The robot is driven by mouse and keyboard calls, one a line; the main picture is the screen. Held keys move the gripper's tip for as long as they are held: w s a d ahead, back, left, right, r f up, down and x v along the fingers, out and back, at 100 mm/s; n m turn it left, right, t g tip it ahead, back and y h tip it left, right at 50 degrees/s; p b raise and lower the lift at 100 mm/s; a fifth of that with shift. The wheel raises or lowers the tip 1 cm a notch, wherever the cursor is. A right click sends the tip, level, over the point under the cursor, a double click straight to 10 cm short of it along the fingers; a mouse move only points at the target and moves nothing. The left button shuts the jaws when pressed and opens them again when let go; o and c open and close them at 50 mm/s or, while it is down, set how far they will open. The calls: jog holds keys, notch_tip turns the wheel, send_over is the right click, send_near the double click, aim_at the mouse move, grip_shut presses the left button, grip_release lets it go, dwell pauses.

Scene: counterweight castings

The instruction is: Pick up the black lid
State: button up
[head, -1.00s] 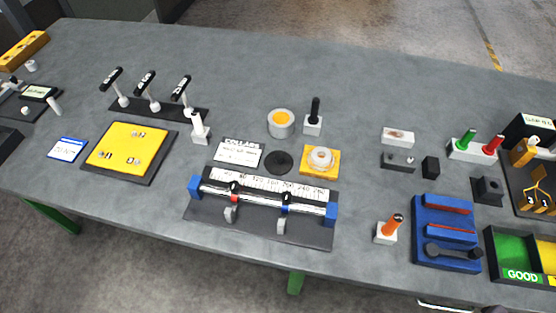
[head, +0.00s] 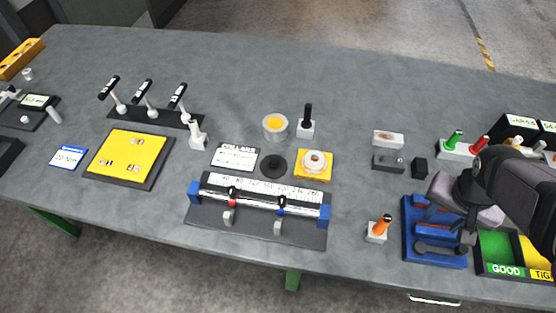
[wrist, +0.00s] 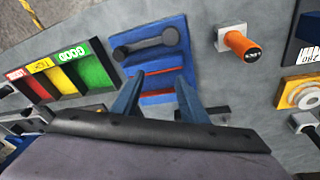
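A flat black round disc (head: 273,165), which looks like the black lid, lies on the grey table in the head view. It sits between a white printed card (head: 234,157) and a yellow block with a pale ring on it (head: 314,165). I cannot make it out in the wrist view. My gripper (head: 467,232) is over the blue fixture (head: 408,245) at the right, well away from the disc. In the wrist view its two fingers (wrist: 155,85) are spread apart with nothing between them, and the blue fixture (wrist: 150,35) shows beyond.
A grey pot with orange contents (head: 275,127) stands behind the disc. A ruled gauge with a bar (head: 262,195) lies in front of it. An orange-handled tool (head: 379,229) stands between the disc and my gripper. The sorting tray (head: 497,267) is at the right.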

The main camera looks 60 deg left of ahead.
jog(key=s+a+n+y, duration=0.1)
jog(key=s+a, duration=0.3)
jog(key=a, duration=0.5)
jog(key=s+a+n, duration=0.2)
jog(key=s+a, duration=0.2)
jog(key=a, duration=0.5)
jog(key=s+a+n+y, duration=0.1)
jog(key=s+a, duration=0.3)
jog(key=a, duration=0.5)
jog(key=shift+a+f+n+t+y+p, duration=0.1)
jog(key=shift+a+n+t+y+p, duration=0.2)
jog(key=shift+n, duration=0.1)
jog(key=n+y, duration=0.1)
jog(key=n, duration=0.1)
send_near(273, 161)
jog(key=f, duration=0.1)
jog(key=shift+w+a+f+m+p, duration=0.15)
jog(key=shift+w+f+m+p, duration=0.2)
jog(key=shift+w+f, duration=0.2)
jog(key=shift+p+x, duration=1.75)
jog(key=shift+x, duration=1.45)
jog(key=shift+s+a, duration=0.15)
grip_shut()
